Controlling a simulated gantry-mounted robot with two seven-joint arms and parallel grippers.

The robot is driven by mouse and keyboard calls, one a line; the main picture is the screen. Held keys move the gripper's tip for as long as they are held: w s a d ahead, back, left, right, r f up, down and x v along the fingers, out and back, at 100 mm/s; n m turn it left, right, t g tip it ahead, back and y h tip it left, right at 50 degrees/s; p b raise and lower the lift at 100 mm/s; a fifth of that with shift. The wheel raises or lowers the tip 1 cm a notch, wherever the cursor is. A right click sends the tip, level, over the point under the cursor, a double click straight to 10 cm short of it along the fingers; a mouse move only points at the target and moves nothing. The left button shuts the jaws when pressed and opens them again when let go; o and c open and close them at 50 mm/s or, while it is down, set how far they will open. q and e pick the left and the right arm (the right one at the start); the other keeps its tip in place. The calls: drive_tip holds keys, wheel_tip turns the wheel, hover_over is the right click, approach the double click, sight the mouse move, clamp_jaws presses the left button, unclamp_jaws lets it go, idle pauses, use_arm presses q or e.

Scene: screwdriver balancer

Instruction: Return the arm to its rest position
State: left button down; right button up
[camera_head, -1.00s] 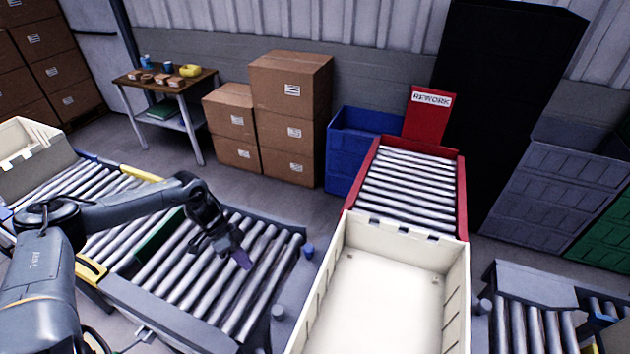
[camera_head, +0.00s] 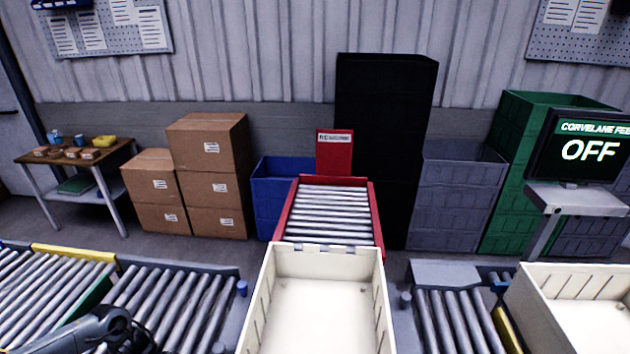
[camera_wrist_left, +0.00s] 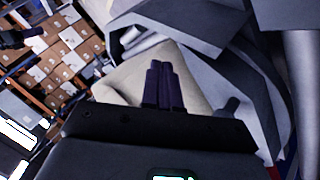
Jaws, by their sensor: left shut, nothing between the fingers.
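My left gripper (camera_wrist_left: 163,87) shows in the left wrist view, its two dark fingers pressed together with nothing between them. Behind the fingers is a pale beige surface, perhaps a bin, that I cannot identify for sure. In the head view only a dark grey part of my left arm shows at the bottom left edge, over the rollers; the gripper itself is not seen there. My right gripper is in neither view.
An empty cream bin (camera_head: 318,310) stands at front centre before the red-framed rework rollers (camera_head: 328,212). Roller conveyors lie left (camera_head: 175,300) and right (camera_head: 455,315). Another cream bin (camera_head: 580,305) is at far right, below a screen (camera_head: 582,150) reading OFF.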

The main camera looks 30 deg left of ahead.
use_arm(q)
drive_tip(key=s+d+f+t+h, duration=0.1)
drive_tip(key=d+f, duration=0.1)
drive_tip(key=d, duration=0.7)
drive_tip(key=s+d+f+t+h, duration=0.1)
drive_tip(key=d+f, duration=0.2)
drive_tip(key=d, duration=0.6)
drive_tip(key=w+d+r+n+t+y, duration=0.1)
drive_tip(key=w+d+r+t+y, duration=0.15)
drive_tip(key=d, duration=0.45)
drive_tip(key=w+d+r+n+t+y, duration=0.1)
drive_tip(key=w+d+r+t, duration=0.2)
drive_tip(key=d, duration=0.4)
drive_tip(key=w+a+r+n+g+y, duration=0.1)
drive_tip(key=a+r+n+y, duration=0.15)
drive_tip(key=r+y, duration=0.25)
drive_tip(key=s+a+m+g+y, duration=0.1)
drive_tip(key=s+a+g+y, duration=0.2)
drive_tip(key=s+a+g, duration=0.3)
drive_tip(key=w+p+v, duration=0.2)
drive_tip(key=p+v, duration=0.8)
drive_tip(key=w+r+p+v, duration=0.1)
drive_tip(key=w+p+v, duration=0.1)
drive_tip(key=p+v, duration=0.9)
drive_tip(key=shift+m+t, duration=0.45)
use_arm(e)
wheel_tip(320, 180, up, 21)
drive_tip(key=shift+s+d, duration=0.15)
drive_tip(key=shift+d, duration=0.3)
